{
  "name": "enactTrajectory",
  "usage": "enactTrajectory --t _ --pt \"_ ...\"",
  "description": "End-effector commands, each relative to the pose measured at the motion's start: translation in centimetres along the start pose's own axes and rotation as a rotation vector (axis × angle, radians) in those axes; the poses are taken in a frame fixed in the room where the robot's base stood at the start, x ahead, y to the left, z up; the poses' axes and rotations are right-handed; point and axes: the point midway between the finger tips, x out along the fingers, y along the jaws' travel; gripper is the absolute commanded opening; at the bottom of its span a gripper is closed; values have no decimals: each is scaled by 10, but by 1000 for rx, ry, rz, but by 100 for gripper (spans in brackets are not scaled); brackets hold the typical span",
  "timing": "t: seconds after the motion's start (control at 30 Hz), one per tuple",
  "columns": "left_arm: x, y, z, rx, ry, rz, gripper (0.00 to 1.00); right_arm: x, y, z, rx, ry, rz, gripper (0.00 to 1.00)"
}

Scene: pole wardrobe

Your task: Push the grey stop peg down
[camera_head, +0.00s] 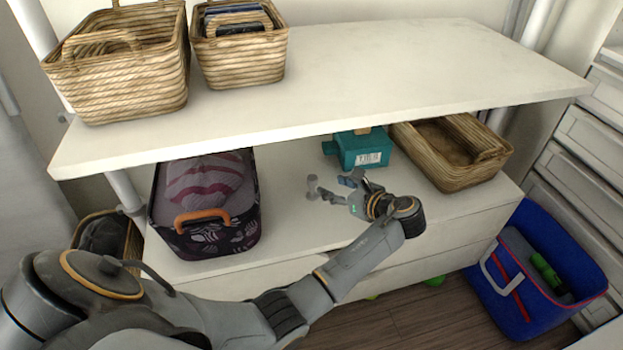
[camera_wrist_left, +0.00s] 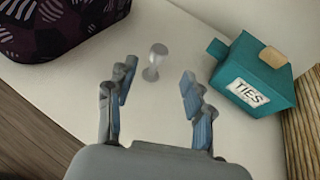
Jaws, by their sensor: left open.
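The grey stop peg (camera_wrist_left: 155,62) stands on the white lower shelf, with a rounded head on a narrower stem. In the head view the small grey peg (camera_head: 312,182) shows just left of my left gripper's fingertips. My left gripper (camera_head: 336,188) is open and empty, low over the shelf and pointing left. In the left wrist view the peg is just beyond the gap between the open fingertips (camera_wrist_left: 158,78). I cannot tell whether either finger touches it. My right gripper is not in view.
A teal box labelled TIES (camera_wrist_left: 252,80) stands close by, right of the fingers. A dark patterned basket (camera_head: 205,235) is left of the peg. A wicker basket (camera_head: 470,172) is at the right. The upper shelf (camera_head: 370,65) overhangs behind. A blue bin (camera_head: 510,310) is on the floor.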

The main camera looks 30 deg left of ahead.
Motion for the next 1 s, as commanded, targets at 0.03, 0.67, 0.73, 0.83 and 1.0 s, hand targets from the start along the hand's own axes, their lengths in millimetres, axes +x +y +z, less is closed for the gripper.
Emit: enactTrajectory --t 0.03,0.67,0.73,0.83,1.0 --pt "14 1 -2 0 -3 3 52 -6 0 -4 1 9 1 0" --pt "101 0 -1 -1 1 -1 52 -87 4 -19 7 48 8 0" --pt "102 0 -1 -1 1 -1 52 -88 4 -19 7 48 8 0" --pt "102 0 0 -1 1 -1 52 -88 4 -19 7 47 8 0" --pt "102 0 0 -1 1 -1 36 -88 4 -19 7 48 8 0"
